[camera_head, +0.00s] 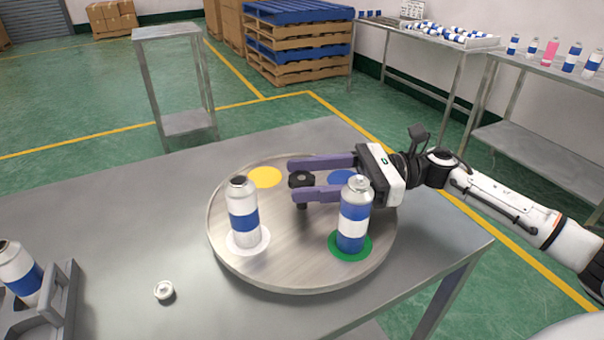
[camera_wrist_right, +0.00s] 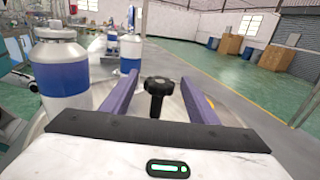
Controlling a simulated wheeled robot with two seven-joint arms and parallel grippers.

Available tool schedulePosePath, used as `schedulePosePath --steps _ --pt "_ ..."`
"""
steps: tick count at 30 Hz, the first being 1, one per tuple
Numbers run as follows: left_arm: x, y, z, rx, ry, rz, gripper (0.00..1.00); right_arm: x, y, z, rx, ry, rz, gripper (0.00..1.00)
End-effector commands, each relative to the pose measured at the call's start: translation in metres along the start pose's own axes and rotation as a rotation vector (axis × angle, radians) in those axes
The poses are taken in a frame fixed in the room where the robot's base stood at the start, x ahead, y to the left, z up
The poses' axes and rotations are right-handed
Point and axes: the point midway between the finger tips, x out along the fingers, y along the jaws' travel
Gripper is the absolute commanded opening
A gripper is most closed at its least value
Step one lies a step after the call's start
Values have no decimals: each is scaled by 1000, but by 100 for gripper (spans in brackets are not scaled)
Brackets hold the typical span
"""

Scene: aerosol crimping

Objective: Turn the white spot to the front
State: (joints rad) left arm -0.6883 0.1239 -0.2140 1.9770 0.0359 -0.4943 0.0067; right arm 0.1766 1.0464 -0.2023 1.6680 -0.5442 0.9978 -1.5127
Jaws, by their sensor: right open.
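A round metal turntable (camera_head: 290,279) sits on the table. It bears a white spot (camera_head: 234,246) at front left, a green spot (camera_head: 367,250) at front right, a yellow spot (camera_head: 265,177) at back left and a blue spot (camera_head: 343,176) at back right. A can with a blue band (camera_head: 243,222) stands on the white spot; a blue can with a white band (camera_head: 352,228) stands on the green spot. My right gripper (camera_head: 291,179) is open, its purple fingers on either side of the black centre knob (camera_head: 301,180). The knob also shows between the fingers in the right wrist view (camera_wrist_right: 158,88). My left gripper is out of view.
A small white cap (camera_head: 164,291) lies on the grey table (camera_head: 130,225) left of the turntable. A metal stand (camera_head: 167,33), pallets (camera_head: 300,52) and side tables are farther back.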

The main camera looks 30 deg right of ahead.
Motion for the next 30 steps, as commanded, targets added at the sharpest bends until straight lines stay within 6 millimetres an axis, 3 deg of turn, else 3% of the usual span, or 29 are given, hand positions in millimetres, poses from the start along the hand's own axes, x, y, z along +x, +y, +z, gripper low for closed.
schedulePosePath --steps 5,13,22,30 --pt "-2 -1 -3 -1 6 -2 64 11 0 0 0 0 1 54" --pt "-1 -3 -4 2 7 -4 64 12 0 0 0 1 1 52" --pt "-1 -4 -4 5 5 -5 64 12 0 0 0 1 1 2" --pt "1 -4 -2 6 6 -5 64 7 0 -1 -1 1 1 0"
